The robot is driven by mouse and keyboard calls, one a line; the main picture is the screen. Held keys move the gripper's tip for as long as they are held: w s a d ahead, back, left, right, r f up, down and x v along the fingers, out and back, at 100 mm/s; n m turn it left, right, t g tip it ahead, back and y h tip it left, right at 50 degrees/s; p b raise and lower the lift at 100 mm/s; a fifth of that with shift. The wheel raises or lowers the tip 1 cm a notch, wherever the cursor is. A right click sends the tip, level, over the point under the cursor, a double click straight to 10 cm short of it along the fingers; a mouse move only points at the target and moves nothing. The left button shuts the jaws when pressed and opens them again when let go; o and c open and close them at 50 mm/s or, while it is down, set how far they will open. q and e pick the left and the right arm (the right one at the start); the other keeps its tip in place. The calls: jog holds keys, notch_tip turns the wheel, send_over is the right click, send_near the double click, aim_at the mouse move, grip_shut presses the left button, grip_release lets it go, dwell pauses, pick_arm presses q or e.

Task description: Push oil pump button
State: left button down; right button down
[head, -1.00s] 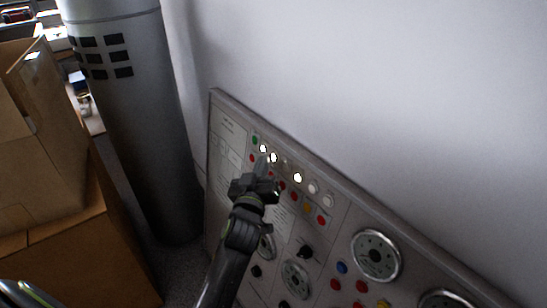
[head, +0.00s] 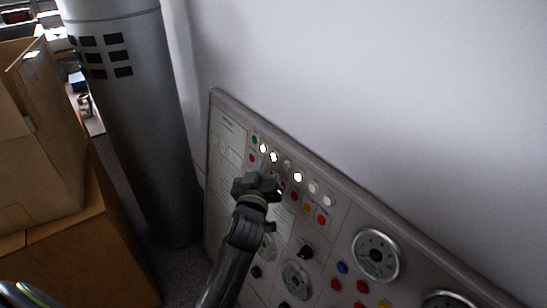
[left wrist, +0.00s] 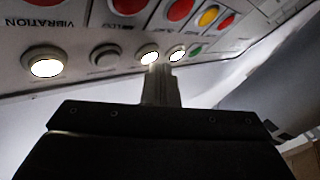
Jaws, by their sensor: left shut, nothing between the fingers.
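The control panel (head: 340,215) leans along the white wall, with rows of round buttons. No oil pump label can be read. In the top row three buttons glow white: two close together at the left end (head: 263,148) (head: 274,156) and one farther right (head: 298,177). An unlit one (head: 286,165) sits between. My left gripper (head: 264,168) is shut and empty, its tips just below the lit left pair. In the left wrist view the shut fingers (left wrist: 160,72) point at the lit buttons (left wrist: 149,56) (left wrist: 177,53); contact cannot be told. My right gripper is out of view.
Red, yellow and blue buttons, black knobs and round gauges (head: 376,256) fill the panel to the right. A grey column (head: 140,150) stands left of the panel. Cardboard boxes (head: 50,225) are stacked at the far left.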

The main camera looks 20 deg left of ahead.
pick_arm(q)
jog(key=shift+w+d+f+b, duration=0.1)
jog(key=shift+w+d+b, duration=0.1)
jog(key=shift+w+b, duration=0.15)
dwell(0.4)
jog(key=shift+s+a, duration=0.1)
jog(key=shift+s, duration=0.05)
jog(key=shift+s+a+p, duration=0.3)
jog(key=shift+s+p, duration=0.1)
jog(key=shift+s, duration=0.1)
dwell(0.3)
jog(key=s, duration=0.1)
jog(key=s+a+r+p, duration=0.1)
jog(key=s, duration=0.1)
jog(key=s+a+p, duration=0.1)
jog(key=shift+s+a+r, duration=0.15)
jog(key=shift+a, duration=0.1)
dwell(0.6)
